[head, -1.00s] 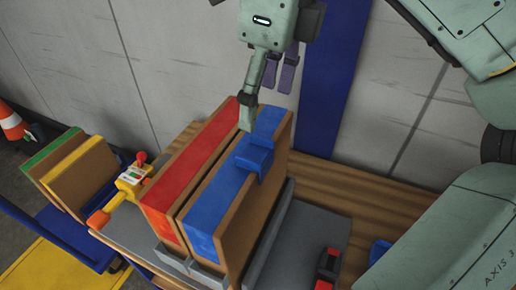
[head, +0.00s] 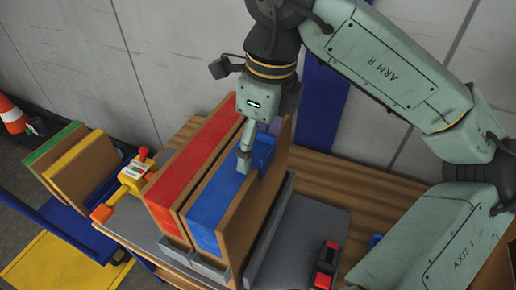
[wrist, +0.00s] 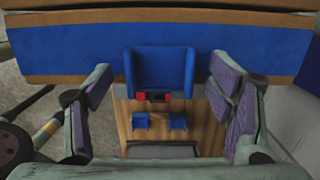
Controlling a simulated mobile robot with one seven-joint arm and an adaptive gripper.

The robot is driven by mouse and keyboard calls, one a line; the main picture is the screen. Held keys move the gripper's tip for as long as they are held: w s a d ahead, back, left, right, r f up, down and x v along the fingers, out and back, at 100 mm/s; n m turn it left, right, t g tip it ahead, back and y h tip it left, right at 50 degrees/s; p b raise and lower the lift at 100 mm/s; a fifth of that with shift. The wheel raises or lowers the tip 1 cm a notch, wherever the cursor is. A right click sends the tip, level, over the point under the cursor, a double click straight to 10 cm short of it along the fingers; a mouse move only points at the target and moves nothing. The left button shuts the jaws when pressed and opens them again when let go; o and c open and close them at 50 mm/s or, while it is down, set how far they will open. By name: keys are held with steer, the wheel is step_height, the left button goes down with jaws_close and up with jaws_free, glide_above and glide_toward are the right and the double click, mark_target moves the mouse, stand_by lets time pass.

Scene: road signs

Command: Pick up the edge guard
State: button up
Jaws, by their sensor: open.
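The blue edge guard (head: 263,152) is a small clip-like piece on the top edge of the blue-edged board (head: 207,207), towards its far end. In the wrist view the edge guard (wrist: 160,68) lies centred against the blue edge band (wrist: 70,48). My gripper (head: 247,158) is open above the board, just at the guard. In the wrist view its two purple-padded fingers (wrist: 163,88) stand left and right of the guard, with gaps on both sides. In the head view the gripper partly hides the guard.
A red-edged board (head: 195,160) stands close beside the blue one in a grey rack (head: 270,232). A yellow tool with a red knob (head: 132,180) lies to the left. A red-and-black object (head: 326,265) lies at the front right. The grey wall is behind.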

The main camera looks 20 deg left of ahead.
steer(key=c, duration=1.2)
